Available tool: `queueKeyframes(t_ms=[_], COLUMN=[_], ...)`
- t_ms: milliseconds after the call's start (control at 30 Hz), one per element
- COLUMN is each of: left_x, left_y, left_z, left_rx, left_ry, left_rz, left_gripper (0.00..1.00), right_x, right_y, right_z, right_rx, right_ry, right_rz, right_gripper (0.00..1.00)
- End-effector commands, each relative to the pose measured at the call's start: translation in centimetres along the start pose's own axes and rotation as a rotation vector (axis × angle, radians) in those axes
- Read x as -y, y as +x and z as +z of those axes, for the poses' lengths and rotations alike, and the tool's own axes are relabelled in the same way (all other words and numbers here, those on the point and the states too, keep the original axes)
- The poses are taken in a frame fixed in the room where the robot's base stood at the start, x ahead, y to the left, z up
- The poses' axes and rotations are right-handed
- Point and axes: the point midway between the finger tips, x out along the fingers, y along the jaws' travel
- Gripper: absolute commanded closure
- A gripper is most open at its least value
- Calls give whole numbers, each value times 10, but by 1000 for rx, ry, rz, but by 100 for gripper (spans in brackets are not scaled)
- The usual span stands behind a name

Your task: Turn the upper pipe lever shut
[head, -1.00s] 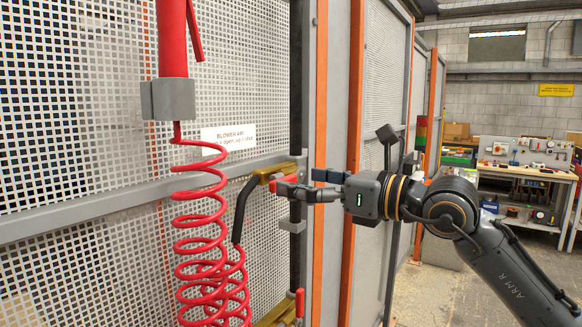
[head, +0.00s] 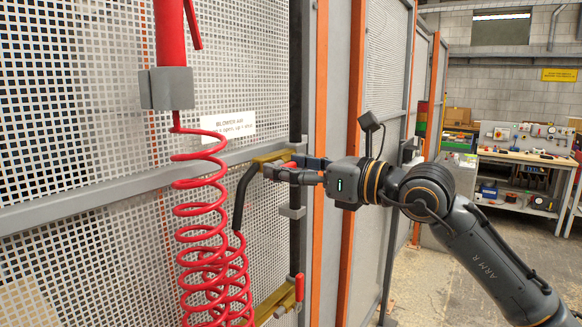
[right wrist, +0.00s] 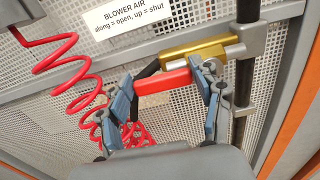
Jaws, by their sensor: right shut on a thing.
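The upper valve has a brass body (right wrist: 198,46) on a dark upright post. Its red lever (right wrist: 163,81) lies roughly along the brass body in the right wrist view. In the head view the brass body (head: 262,160) is partly behind my right gripper (head: 280,168), and the lever is mostly hidden. My right gripper is shut on the red lever, with a blue-grey finger at each end of it in the wrist view. The sign (right wrist: 138,16) reads "BLOWER AIR along = open, up = shut". My left gripper is not in view.
A red coiled hose (head: 200,200) hangs left of the valve, and a black hose (head: 241,198) runs down from the brass body. A lower brass valve (head: 276,302) with a red handle sits below. Perforated panels stand behind. A workbench (head: 525,157) is far right.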

Motion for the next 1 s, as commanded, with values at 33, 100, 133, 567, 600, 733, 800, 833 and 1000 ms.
queueKeyframes(t_ms=[33, 100, 133, 567, 600, 733, 800, 833, 1000], left_x=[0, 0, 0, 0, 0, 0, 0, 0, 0], left_y=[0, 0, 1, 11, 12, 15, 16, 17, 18], left_z=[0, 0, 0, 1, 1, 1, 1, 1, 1], left_rx=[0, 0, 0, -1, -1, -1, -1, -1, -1], left_ry=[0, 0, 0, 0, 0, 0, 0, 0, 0], left_rz=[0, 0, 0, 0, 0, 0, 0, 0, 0], left_gripper=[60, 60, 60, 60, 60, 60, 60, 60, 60], right_x=[0, 0, 0, 4, 4, 8, 10, 11, 18], right_y=[0, 0, 0, 0, 0, 0, 0, 0, 0], right_z=[0, 0, 0, 12, 14, 20, 24, 25, 32], right_rx=[0, 0, 0, 0, 0, -1, 0, 0, 0], right_ry=[1, 5, 8, 226, 262, 385, 452, 481, 643], right_rz=[0, 0, 0, -1, 0, -1, 0, 0, -2], right_gripper=[91, 91, 91, 91, 91, 91, 91, 91, 91])
